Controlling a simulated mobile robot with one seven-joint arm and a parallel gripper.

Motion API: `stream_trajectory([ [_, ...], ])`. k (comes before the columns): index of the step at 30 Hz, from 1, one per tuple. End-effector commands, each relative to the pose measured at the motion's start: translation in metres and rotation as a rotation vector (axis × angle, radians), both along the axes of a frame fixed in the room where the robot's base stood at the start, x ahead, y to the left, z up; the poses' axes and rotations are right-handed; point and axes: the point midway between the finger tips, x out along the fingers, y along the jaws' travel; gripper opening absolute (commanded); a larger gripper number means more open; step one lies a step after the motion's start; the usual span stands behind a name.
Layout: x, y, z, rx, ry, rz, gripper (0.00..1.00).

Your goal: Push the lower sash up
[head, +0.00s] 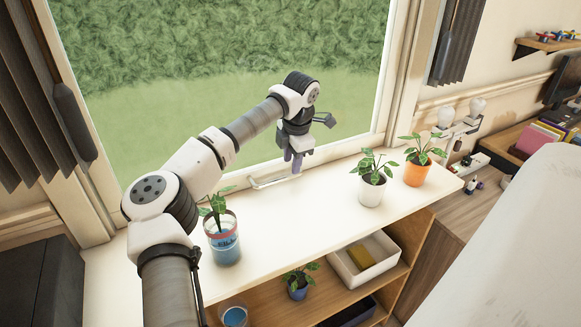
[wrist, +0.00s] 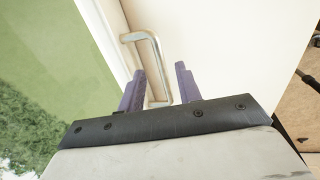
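The lower sash (head: 345,150) is a white-framed pane on grass and hedge, its bottom rail close to the white sill. A pale metal bar handle (head: 270,184) sticks out from the bottom of the sash. My gripper (head: 293,168) points down at the right end of the handle. In the wrist view the handle (wrist: 157,62) runs down between the two purple fingers of my gripper (wrist: 158,80), which stand apart. One end of the handle shows in the gap, nearer the left finger. I cannot tell whether a finger touches it.
On the white sill shelf (head: 310,205) stand a glass jar plant (head: 223,243) at left, and a white-potted plant (head: 371,188) and an orange-potted plant (head: 418,170) at right. Dark curtains (head: 30,95) hang beside the window. The shelf between the jar and white pot is clear.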

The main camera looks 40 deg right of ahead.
Motion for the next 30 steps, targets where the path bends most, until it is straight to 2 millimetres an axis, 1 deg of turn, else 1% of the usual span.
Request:
stream_trajectory([
  [3,0.003,-0.001,-0.019,0.002,0.004,-0.001,0.34],
  [7,0.006,-0.001,-0.034,0.0,0.002,0.0,0.34],
  [12,0.007,-0.002,-0.041,0.0,0.0,0.0,0.34],
  [19,0.007,-0.002,-0.042,0.0,-0.001,-0.001,0.34],
  [20,0.007,-0.002,-0.042,0.0,-0.001,-0.001,0.32],
  [27,0.007,-0.002,-0.042,0.0,0.0,-0.001,0.0],
  [30,0.007,-0.002,-0.042,0.0,0.0,-0.001,0.0],
])
